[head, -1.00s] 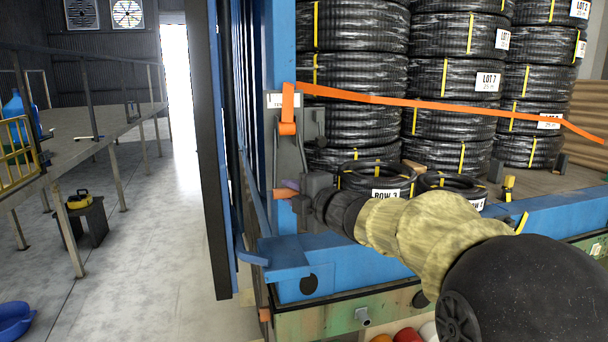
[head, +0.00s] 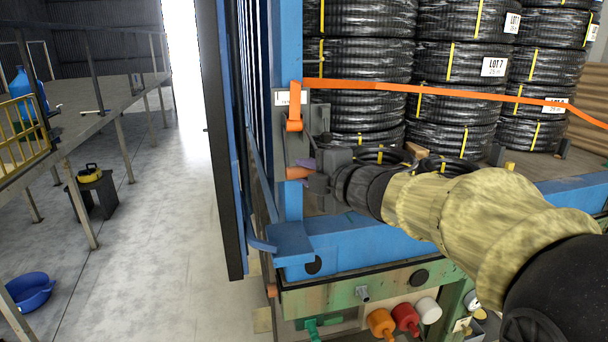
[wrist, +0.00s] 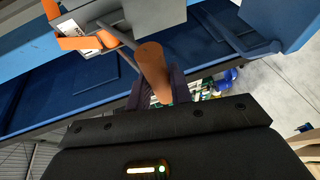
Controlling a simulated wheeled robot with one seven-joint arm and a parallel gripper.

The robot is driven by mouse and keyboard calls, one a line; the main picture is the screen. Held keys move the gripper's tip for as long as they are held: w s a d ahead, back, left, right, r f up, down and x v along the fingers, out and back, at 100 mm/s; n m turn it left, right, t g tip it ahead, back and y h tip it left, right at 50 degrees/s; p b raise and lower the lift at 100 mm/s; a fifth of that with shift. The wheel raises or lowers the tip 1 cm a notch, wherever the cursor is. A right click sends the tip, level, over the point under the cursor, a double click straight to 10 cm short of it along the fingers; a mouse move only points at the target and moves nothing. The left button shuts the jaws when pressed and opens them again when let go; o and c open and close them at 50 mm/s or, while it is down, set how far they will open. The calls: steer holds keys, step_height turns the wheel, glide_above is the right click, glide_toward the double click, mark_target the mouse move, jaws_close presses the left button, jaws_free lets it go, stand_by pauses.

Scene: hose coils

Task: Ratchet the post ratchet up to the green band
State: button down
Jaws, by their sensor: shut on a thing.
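The post ratchet (head: 318,122) is a dark grey unit on the blue post (head: 287,50), with the orange strap (head: 400,88) running from it across the coils. Its lever ends in an orange handle (head: 297,173). My gripper (head: 308,168) is shut around this handle, below the ratchet body. In the wrist view the orange handle (wrist: 153,70) lies between the dark fingers (wrist: 157,93), and the grey ratchet housing (wrist: 155,15) is above. A small white label plate (head: 288,98) is on the post; its marks are too small to read, and I cannot make out a green band.
Stacked black hose coils (head: 365,70) stand on the blue-edged bed (head: 370,232) behind my arm. A blue bracket (head: 285,240) juts out below the handle. Orange, red and white fittings (head: 405,318) are under the bed.

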steer(key=shift+s+d+r+p, duration=0.15)
steer(key=shift+r+p, duration=0.1)
steer(key=shift+r, duration=0.3)
steer(key=shift+s+a+r+p, duration=0.1)
steer(key=shift+r+p, duration=0.1)
steer(key=shift+r, duration=0.35)
steer(key=c, duration=1.5)
jaws_free()
steer(key=shift+o, duration=1.2)
steer(key=shift+w+f, duration=0.15)
steer(key=shift+f, duration=0.1)
